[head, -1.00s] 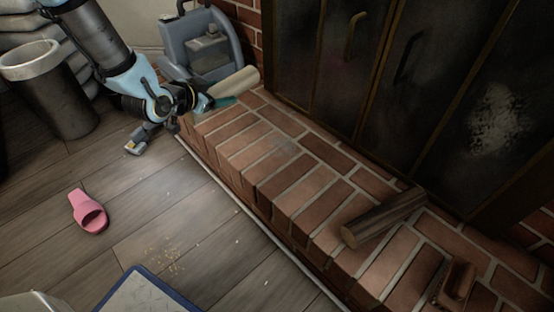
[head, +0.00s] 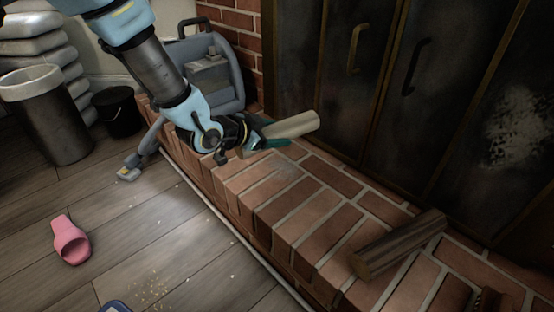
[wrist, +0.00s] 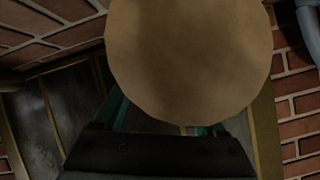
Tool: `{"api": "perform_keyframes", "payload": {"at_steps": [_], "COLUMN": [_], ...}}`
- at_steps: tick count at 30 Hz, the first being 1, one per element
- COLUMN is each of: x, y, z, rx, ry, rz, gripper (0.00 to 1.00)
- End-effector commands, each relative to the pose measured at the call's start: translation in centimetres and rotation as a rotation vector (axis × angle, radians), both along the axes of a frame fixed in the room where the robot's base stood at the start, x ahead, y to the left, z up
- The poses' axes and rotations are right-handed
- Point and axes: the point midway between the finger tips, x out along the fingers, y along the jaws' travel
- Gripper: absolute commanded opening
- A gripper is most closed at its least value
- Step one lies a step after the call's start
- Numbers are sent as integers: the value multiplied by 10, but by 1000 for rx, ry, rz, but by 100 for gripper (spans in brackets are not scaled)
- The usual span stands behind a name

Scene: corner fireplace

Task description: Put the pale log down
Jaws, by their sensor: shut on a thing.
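The pale log (head: 292,126) is held in my gripper (head: 272,141), above the left part of the brick hearth (head: 312,190) in the head view. The log points to the right, toward the dark fireplace doors. In the wrist view the round cut end of the pale log (wrist: 188,55) fills the upper middle and hides most of the gripper's teal fingers (wrist: 125,112). My gripper is shut on the log. The gap between log and bricks cannot be judged exactly.
A dark log (head: 398,244) lies on the hearth at the right. A brush-like brown object (head: 488,301) is at the lower right edge. A grey-blue vacuum cleaner (head: 212,75) stands behind my arm. The hearth's middle is clear.

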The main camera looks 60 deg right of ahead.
Motion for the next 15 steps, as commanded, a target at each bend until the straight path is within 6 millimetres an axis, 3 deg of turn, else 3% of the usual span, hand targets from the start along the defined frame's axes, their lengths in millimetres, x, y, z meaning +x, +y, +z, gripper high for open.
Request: {"api": "perform_keyframes", "payload": {"at_steps": [9,15], "x": [0,0], "y": [-1,0], "z": [-61,-86], "rx": [-2,-2], "ry": [2,1], "rz": [0,-1], "gripper": [0,0]}}
